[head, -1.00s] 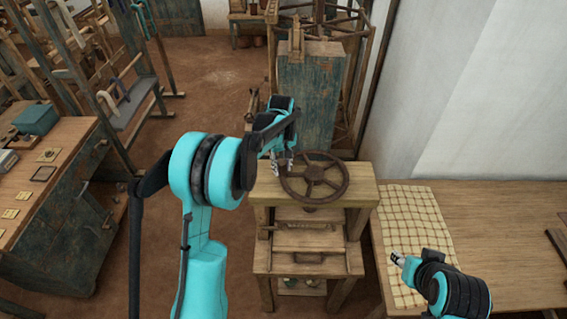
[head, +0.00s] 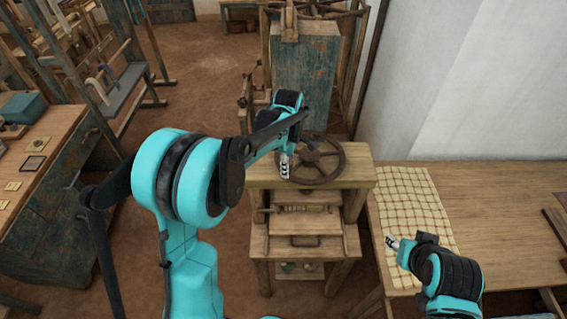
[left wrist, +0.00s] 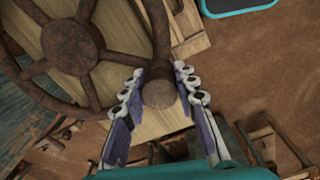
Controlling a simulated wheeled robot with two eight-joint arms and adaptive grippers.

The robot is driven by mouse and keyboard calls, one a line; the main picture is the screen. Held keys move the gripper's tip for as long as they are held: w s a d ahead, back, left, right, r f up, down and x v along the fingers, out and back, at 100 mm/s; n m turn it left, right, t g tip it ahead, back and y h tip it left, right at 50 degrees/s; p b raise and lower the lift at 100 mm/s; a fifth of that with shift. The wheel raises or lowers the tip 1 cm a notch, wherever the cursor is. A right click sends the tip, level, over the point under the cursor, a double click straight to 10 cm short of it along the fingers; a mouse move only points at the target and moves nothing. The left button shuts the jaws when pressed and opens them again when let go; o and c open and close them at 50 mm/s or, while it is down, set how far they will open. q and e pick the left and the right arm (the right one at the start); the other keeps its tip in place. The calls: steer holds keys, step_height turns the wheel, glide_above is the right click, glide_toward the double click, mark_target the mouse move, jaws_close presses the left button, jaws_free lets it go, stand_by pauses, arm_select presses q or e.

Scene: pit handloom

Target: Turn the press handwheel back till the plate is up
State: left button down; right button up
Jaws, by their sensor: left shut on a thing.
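The press (head: 262,181) is a wooden frame with a brown spoked handwheel (head: 318,158) lying flat on its top. My left gripper (head: 285,165) is at the left side of the wheel's rim. In the left wrist view its fingers (left wrist: 158,88) are shut on the wheel's round upright handle (left wrist: 158,93), one on each side. The wheel's hub and spokes show at upper left there. Boards show under the press top, but I cannot tell how high the plate sits. My right gripper (head: 393,241) is away from the press, by the right table; its jaw opening is unclear.
A table (head: 500,210) with a checked cloth (head: 412,195) stands close at the right of the press. A worn blue cabinet (head: 305,80) is behind it. A workbench (head: 60,150) is at the left, with bare floor between.

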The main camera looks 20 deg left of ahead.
arm_select(q)
steer(key=shift+s+d+n, duration=0.15)
steer(key=shift+d+n, duration=0.15)
stand_by(0.4)
steer(key=c, duration=1.2)
jaws_free()
steer(key=shift+r, duration=0.1)
step_height(320, 180, up, 12)
steer(key=s+f+m+t+b, duration=0.2)
steer(key=s+f+m+b, duration=0.3)
steer(key=s+f+m, duration=0.1)
steer(key=s+a+f+m+t+b, duration=0.1)
steer(key=s+f+m+t+b, duration=0.1)
steer(key=s+f+m+b, duration=0.3)
steer(key=s+a+f+m+t+b, duration=0.1)
steer(key=s+f+m+t+b, duration=0.2)
steer(key=s+f+m+b, duration=0.2)
steer(key=shift+s+a+f+m+b, duration=0.1)
steer(key=shift+s+f+m+b, duration=0.1)
steer(key=shift+s+f+m, duration=0.7)
steer(key=shift+s+a+f+m+b, duration=0.1)
steer(key=shift+s+f+m+b, duration=0.15)
steer(key=shift+s+f, duration=1.1)
